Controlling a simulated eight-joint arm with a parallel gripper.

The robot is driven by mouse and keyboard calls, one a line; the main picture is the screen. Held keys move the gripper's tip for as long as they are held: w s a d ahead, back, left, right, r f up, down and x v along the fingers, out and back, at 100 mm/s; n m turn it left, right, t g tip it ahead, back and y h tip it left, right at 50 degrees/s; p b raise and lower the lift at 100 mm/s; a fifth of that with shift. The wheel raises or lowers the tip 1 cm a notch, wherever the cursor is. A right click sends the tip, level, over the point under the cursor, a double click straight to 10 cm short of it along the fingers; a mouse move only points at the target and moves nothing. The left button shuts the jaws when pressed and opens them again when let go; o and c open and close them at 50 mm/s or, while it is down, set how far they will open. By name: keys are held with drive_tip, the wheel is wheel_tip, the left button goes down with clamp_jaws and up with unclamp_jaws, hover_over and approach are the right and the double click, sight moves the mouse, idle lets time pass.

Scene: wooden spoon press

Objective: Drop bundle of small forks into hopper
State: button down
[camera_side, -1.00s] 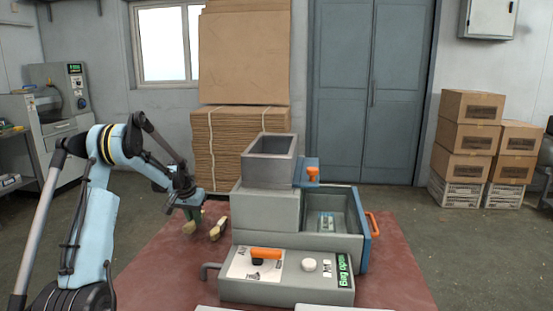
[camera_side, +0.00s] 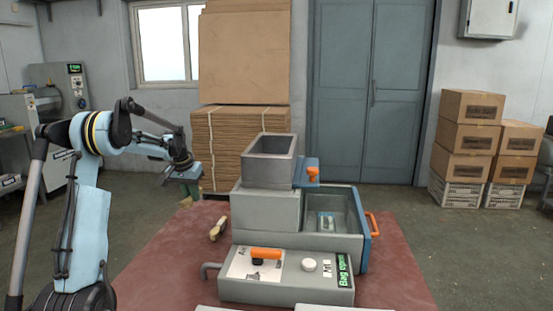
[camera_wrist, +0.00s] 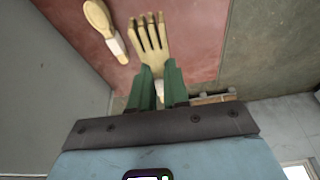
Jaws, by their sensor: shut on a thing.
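A bundle of small wooden forks (camera_wrist: 150,38) is held between the green fingers of my gripper (camera_wrist: 160,76), tines pointing away from the wrist. A white band shows between the fingers. In the side view my gripper (camera_side: 188,193) hangs above the left part of the red table, with the forks mostly hidden or too small to make out. The grey square hopper (camera_side: 268,173) stands on top of the machine to the right of my gripper, its mouth open upward and higher than the gripper's fingers.
A banded bundle of wooden spoons (camera_side: 217,229) lies on the red table (camera_side: 165,270) left of the machine; it also shows in the wrist view (camera_wrist: 98,18). The machine has an open tray (camera_side: 350,222) at right and a control box (camera_side: 285,290) in front.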

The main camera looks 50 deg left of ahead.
drive_tip(key=d+r+n+g, duration=0.1)
drive_tip(key=d+r+n, duration=0.2)
drive_tip(key=d+r, duration=0.55)
drive_tip(key=d+r+n, duration=0.2)
drive_tip(key=d+r, duration=0.4)
drive_tip(key=d, duration=0.6)
drive_tip(key=w+d+f+m+t+h, duration=0.1)
drive_tip(key=d+f+m, duration=0.2)
drive_tip(key=d+m, duration=0.6)
drive_tip(key=d+f+m+t+h, duration=0.1)
drive_tip(key=d+f+m, duration=0.3)
drive_tip(key=d, duration=0.8)
wheel_tip(320, 180, up, 11)
drive_tip(key=w+a+r+n, duration=0.1)
drive_tip(key=w+a+n, duration=0.15)
drive_tip(key=a, duration=0.55)
drive_tip(key=w+a+r+n, duration=0.1)
drive_tip(key=w+a+r, duration=0.15)
drive_tip(key=a, duration=0.45)
drive_tip(key=s+a+f+n+g+y, duration=0.1)
drive_tip(key=s+a+f+n, duration=0.15)
drive_tip(key=a, duration=1.05)
drive_tip(key=s+a+f+n+y, duration=0.15)
drive_tip(key=s+a, duration=0.25)
drive_tip(key=a, duration=1)
drive_tip(key=shift+n+h, duration=0.25)
drive_tip(key=f, duration=1.7)
drive_tip(key=shift+w+d+f, duration=0.1)
drive_tip(key=shift+w+d, duration=0.1)
drive_tip(key=shift+f, duration=0.5)
